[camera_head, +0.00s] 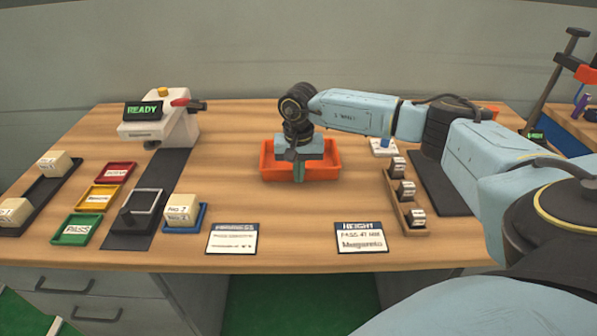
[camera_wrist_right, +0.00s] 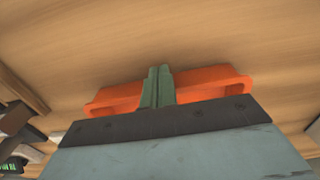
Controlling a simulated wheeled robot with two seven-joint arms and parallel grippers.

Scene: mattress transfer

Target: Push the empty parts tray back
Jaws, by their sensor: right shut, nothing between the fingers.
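The parts tray is an orange, shallow open tray (camera_head: 326,167) near the middle of the table in the head view. What shows of its inside is empty. My right gripper (camera_head: 298,172) is shut and empty, pointing down at the tray's near side, left of its middle. In the right wrist view its green fingers (camera_wrist_right: 158,86) are together and overlap the orange tray (camera_wrist_right: 215,82). I cannot tell whether the fingers touch the tray wall. The gripper body hides part of the tray. My left gripper is not in view.
A white machine with a READY display (camera_head: 144,110) stands at the back left. Red, yellow and green trays (camera_head: 75,229) and pale labelled blocks sit at the left. A wooden rack (camera_head: 404,205) with dark parts stands right of the tray. Two cards (camera_head: 232,239) lie in front. The wood behind the tray looks clear.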

